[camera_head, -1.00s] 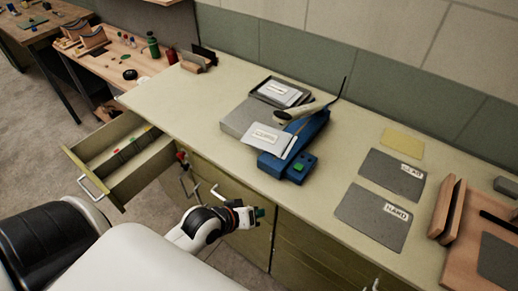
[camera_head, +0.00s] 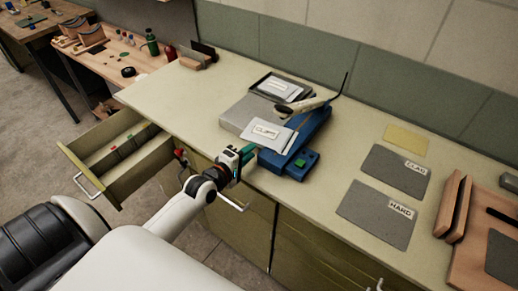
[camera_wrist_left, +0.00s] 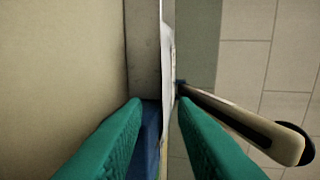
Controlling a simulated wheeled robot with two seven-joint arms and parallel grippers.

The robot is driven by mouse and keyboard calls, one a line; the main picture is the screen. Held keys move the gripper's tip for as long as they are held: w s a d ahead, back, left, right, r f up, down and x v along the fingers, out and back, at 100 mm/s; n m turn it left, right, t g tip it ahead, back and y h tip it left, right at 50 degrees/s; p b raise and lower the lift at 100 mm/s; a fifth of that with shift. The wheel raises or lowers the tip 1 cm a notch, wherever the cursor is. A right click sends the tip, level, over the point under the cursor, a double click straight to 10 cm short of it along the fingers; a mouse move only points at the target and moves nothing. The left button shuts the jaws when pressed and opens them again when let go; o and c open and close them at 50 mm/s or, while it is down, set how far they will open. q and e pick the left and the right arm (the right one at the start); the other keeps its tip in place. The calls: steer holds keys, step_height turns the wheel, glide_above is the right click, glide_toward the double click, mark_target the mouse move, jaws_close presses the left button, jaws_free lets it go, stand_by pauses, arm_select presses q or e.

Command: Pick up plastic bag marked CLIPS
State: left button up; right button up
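The plastic bag marked CLIPS (camera_head: 268,133) is a pale flat bag with a white label. It lies tilted, with its right part over the blue device and its left part by the grey box. In the left wrist view the bag (camera_wrist_left: 168,65) shows nearly edge-on as a thin pale strip, ahead of the gap between my fingers. My left gripper (camera_head: 248,152) is at the counter's front edge, just short of the bag's near left corner. Its green fingers (camera_wrist_left: 160,103) are apart, with nothing clearly gripped. My right gripper is not in view.
The blue device (camera_head: 297,158) with its cream lever arm (camera_head: 300,107) stands beside the bag. A grey box (camera_head: 243,116) and a dark tray (camera_head: 260,87) with another labelled bag lie behind. Grey mats (camera_head: 375,214) lie right. An open drawer (camera_head: 85,148) juts out left.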

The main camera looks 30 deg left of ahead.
mark_target(259, 145)
arm_select(q)
steer(key=shift+b+x, duration=0.4)
steer(key=shift+x, duration=2)
steer(key=shift+c, duration=0.5)
steer(key=shift+s+f, duration=0.1)
jaws_close()
step_height(259, 145, up, 3)
steer(key=p, duration=0.3)
steer(key=shift+f, duration=0.2)
steer(key=shift+s+r+p, duration=0.25)
steer(key=shift+s+p, duration=0.05)
steer(key=shift+s, duration=0.1)
steer(key=r+p+v, duration=0.2)
steer(key=p+v, duration=0.5)
steer(key=v, duration=0.6)
steer(key=shift+s, duration=0.2)
steer(key=shift+r, duration=0.15)
